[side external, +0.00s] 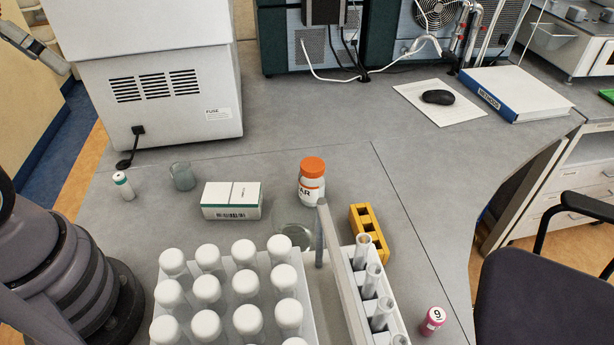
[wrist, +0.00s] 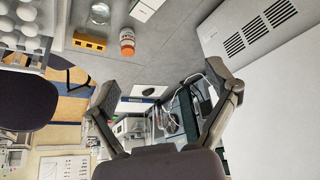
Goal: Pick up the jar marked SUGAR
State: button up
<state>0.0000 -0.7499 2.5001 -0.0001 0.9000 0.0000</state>
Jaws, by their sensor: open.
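The jar (side external: 311,190) is white with an orange lid and stands upright on the grey bench in the side external view. Its label shows only the letters "AR"; the rest is turned out of sight. The jar also shows small near the top of the wrist view (wrist: 127,37), which looks upside down. My gripper (wrist: 160,78) is open and empty in the wrist view, its two fingers wide apart and well away from the jar.
A glass dish (side external: 297,236), a yellow block (side external: 371,233) and a rack of tubes (side external: 346,290) lie close in front of the jar. A white box (side external: 231,200) is left of it. White-capped bottles (side external: 228,290) fill the front. Bench behind the jar is clear.

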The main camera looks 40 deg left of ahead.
jog(key=w+d+f+n+g+h, duration=0.6)
jog(key=w+d+f+n+h, duration=0.65)
jog(key=w+h, duration=0.35)
jog(key=w+a+f+n+t, duration=0.2)
jog(key=f+n+t, duration=0.2)
jog(key=f, duration=0.2)
jog(key=w+a+f+n+t+y, duration=0.1)
jog(key=w+a+f+n+t, duration=0.1)
jog(key=f, duration=0.5)
jog(key=w+a+f+n+t+y, duration=0.1)
jog(key=w+a+f+n+t, duration=0.1)
jog(key=f+n+t, duration=0.4)
jog(key=shift+w+a+f+n, duration=0.1)
jog(key=shift+w+f+n, duration=0.3)
jog(key=shift+w+n, duration=0.45)
send_near(312, 164)
jog(key=x, duration=0.4)
jog(key=shift+y, duration=0.3)
jog(key=x, duration=0.6)
jog(key=shift+f, duration=0.1)
